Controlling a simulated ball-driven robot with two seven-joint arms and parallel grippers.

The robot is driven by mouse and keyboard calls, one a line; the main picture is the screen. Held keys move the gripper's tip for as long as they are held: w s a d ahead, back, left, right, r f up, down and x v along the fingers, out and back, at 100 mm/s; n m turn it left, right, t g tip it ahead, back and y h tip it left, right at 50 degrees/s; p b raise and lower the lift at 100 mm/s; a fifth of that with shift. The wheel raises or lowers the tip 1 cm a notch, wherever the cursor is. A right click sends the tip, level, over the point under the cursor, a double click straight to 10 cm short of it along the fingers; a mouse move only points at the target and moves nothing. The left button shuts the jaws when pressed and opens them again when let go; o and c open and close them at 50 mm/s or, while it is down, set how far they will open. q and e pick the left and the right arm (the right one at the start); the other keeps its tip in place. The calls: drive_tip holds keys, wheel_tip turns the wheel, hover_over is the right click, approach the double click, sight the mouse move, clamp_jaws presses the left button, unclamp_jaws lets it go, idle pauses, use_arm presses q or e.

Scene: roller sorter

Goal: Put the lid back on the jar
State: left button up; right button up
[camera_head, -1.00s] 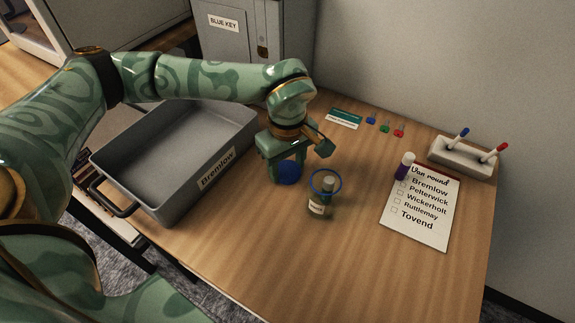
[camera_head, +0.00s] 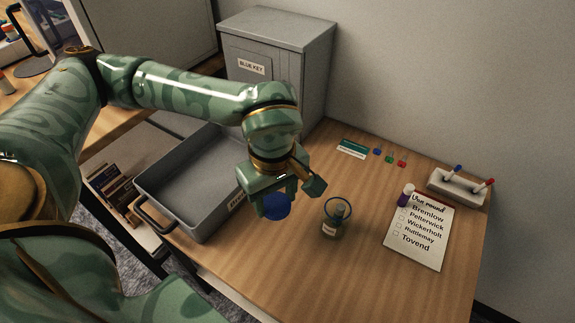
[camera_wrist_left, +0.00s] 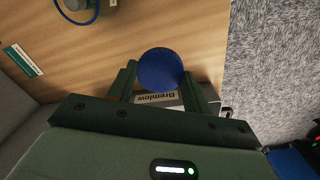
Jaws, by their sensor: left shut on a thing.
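My left gripper (camera_head: 277,203) is shut on a round blue lid (camera_head: 276,207) and holds it above the table. The lid also shows between the fingers in the left wrist view (camera_wrist_left: 160,69). The open glass jar (camera_head: 335,221) stands upright on the table to the right of the gripper, apart from the lid. It has a blue-grey rim, a label on its front and something inside that I cannot make out. Part of the jar shows at the top edge of the left wrist view (camera_wrist_left: 78,7). My right gripper is out of view.
A grey tray labelled Bremlow (camera_head: 150,187) stands left of the gripper. A checklist (camera_head: 418,236), a purple-capped bottle (camera_head: 405,195) and a marker holder (camera_head: 457,188) are at the right. Coloured key tags (camera_head: 389,158) and a teal card (camera_head: 353,149) lie behind. Bare table surrounds the jar.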

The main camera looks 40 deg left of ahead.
use_arm(q)
drive_tip(key=shift+s+d+r, duration=0.1)
drive_tip(key=shift+s+r, duration=0.15)
drive_tip(key=shift+s, duration=0.3)
drive_tip(key=shift+s+r, duration=0.2)
drive_tip(key=shift+s, duration=0.35)
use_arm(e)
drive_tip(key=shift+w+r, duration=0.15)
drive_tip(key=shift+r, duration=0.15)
